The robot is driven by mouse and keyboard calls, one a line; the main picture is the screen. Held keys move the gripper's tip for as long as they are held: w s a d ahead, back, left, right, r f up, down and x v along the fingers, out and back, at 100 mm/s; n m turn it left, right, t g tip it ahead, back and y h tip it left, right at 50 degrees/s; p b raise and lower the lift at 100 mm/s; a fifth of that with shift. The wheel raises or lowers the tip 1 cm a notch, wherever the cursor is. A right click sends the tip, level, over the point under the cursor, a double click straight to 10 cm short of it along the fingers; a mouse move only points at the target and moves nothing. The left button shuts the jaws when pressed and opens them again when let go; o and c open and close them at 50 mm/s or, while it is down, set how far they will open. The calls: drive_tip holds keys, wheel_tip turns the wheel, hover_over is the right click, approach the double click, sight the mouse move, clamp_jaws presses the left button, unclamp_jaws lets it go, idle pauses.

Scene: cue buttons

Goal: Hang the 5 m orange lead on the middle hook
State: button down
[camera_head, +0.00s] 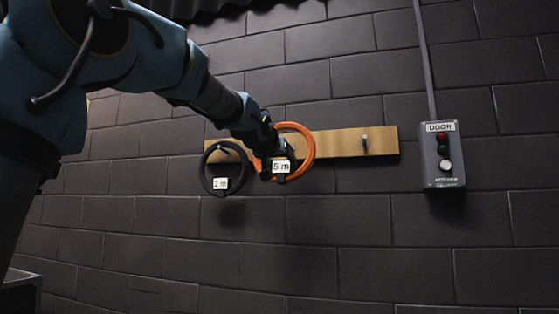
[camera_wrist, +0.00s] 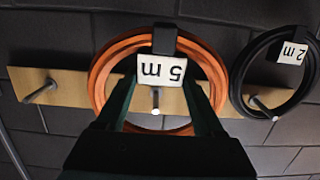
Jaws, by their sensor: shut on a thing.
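The orange lead (camera_head: 312,150) is a round coil with a white "5 m" tag (camera_head: 281,167), in front of the wooden hook board (camera_head: 340,144). It also shows in the wrist view (camera_wrist: 98,78), where a black tie (camera_wrist: 164,39) sits above the tag. My gripper (camera_wrist: 163,84) is shut on the orange lead near the tie and tag. The middle hook (camera_wrist: 155,99) shows inside the ring of the coil in the wrist view. I cannot tell whether the coil rests on it. In the head view my gripper hides this hook.
A black lead (camera_head: 205,170) tagged "2 m" hangs on the board's left hook, close beside the orange coil. The right hook (camera_head: 365,142) is empty. A grey door button box (camera_head: 441,157) is on the wall further right. The wall below the board is clear.

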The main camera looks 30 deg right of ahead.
drive_tip(key=shift+r+p+x, duration=0.15)
drive_tip(key=shift+p+x, duration=0.15)
drive_tip(key=shift+x, duration=0.5)
drive_tip(key=shift+r+p+x, duration=0.15)
drive_tip(key=shift+p+x, duration=0.15)
drive_tip(key=shift+x, duration=0.5)
drive_tip(key=shift+w+d+f+b, duration=0.25)
drive_tip(key=shift+f+b, duration=0.25)
drive_tip(key=shift+f, duration=0.1)
drive_tip(key=shift+w+d+f+b, duration=0.3)
drive_tip(key=shift+f+b, duration=0.2)
drive_tip(key=shift+f, duration=0.1)
drive_tip(key=shift+c, duration=1.5)
unclamp_jaws()
drive_tip(key=shift+o, duration=1.4)
drive_tip(key=shift+f, duration=0.1)
drive_tip(key=shift+f, duration=0.15)
